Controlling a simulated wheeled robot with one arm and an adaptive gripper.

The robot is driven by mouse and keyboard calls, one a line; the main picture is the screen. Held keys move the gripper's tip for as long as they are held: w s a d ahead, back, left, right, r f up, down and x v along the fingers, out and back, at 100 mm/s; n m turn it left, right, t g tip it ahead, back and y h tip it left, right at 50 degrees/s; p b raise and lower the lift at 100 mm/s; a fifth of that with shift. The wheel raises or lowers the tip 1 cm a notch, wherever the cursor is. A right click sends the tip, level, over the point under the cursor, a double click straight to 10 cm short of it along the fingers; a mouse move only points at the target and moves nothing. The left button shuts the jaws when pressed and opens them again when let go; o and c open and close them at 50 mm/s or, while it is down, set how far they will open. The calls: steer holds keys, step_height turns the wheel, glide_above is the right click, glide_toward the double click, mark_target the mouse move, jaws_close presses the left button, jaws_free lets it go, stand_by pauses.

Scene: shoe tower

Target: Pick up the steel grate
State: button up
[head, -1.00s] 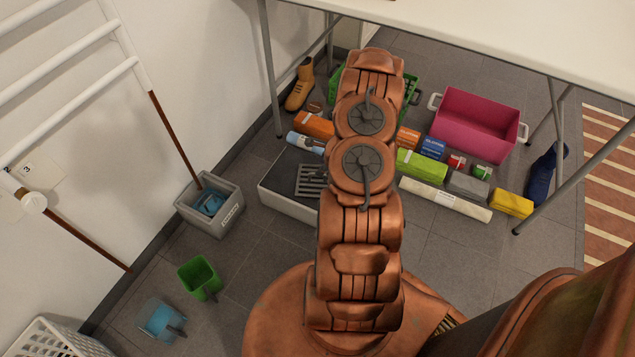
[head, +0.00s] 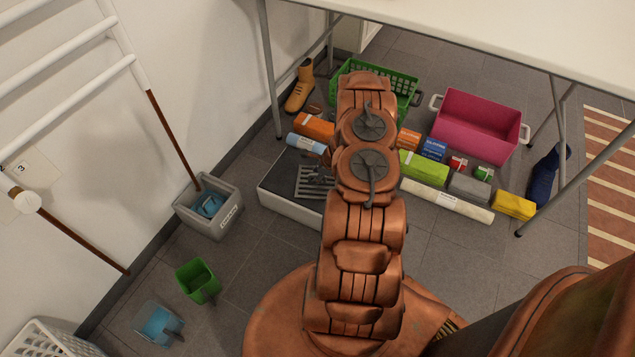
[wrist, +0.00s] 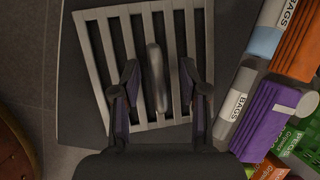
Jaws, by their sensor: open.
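The steel grate (wrist: 113,67) is a square slotted metal piece with a raised handle (wrist: 157,78) in its middle. It lies on a dark-topped, light-sided box (head: 290,200), and in the head view the grate (head: 307,183) shows just left of my arm. In the wrist view my open gripper (wrist: 159,80) is over the grate, with one finger on each side of the handle. Both fingers stand apart from the handle. How far the fingertips are above the grate I cannot tell. In the head view my arm hides part of the box.
Rolls and packets lie close right of the box, including a purple packet (wrist: 269,118) and an orange one (wrist: 297,45). A green crate (head: 375,75) and a pink tub (head: 477,125) stand behind. A white tabletop (head: 480,30) overhangs this area.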

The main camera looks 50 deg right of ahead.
jaws_close()
stand_by(0.3)
stand_by(0.3)
